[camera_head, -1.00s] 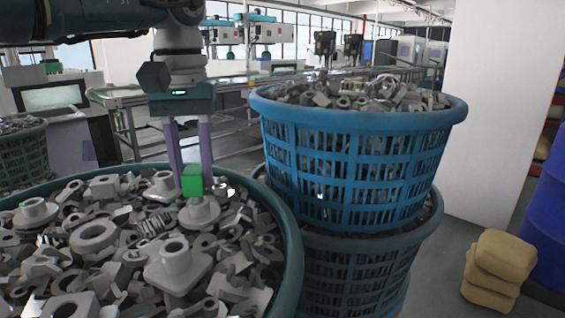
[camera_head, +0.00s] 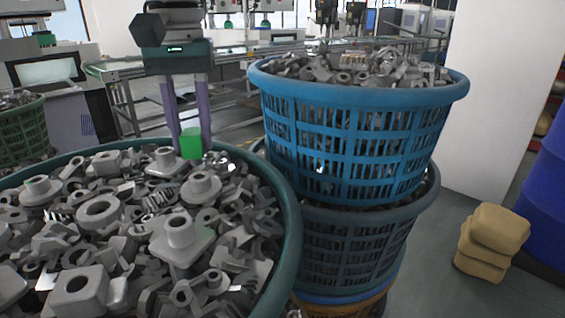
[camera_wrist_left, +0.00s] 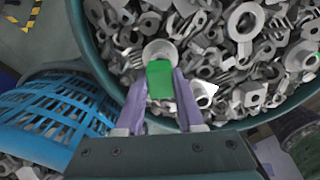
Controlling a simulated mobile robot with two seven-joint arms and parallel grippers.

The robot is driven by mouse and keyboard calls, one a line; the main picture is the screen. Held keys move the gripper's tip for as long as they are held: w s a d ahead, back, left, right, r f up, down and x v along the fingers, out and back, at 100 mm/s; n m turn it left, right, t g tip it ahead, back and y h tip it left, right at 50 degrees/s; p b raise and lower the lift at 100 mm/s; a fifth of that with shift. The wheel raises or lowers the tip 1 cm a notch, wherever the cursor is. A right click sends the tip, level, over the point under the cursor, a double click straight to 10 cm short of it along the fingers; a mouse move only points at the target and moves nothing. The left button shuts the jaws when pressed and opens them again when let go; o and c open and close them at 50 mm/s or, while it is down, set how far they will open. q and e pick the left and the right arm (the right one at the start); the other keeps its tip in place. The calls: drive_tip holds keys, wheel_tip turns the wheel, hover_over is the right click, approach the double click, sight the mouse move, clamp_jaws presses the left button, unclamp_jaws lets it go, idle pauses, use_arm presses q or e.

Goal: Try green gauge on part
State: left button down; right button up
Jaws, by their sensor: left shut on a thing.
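My left gripper (camera_head: 189,134) hangs over the far edge of the green basket, with its two purple fingers pointing down. It is shut on the green gauge (camera_head: 191,145), a small bright green block, which also shows between the fingers in the left wrist view (camera_wrist_left: 159,78). A grey flanged part with a raised round boss (camera_head: 201,186) lies on the heap below and nearer than the gauge; the gauge looks apart from it. Similar flanged parts lie on the heap at left (camera_head: 40,188) and in the middle (camera_head: 180,235). My right gripper is in neither view.
The green basket (camera_head: 292,215) is heaped with grey metal parts. A blue basket of parts (camera_head: 350,140) stands stacked on a darker one (camera_head: 350,260) close at right. Tan sacks (camera_head: 490,240) and a blue drum (camera_head: 545,205) stand farther right.

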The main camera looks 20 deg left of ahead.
use_arm(q)
drive_tip(key=shift+r, duration=0.4)
wheel_tip(320, 180, up, 4)
drive_tip(key=p, duration=0.3)
drive_tip(key=shift+p, duration=0.3)
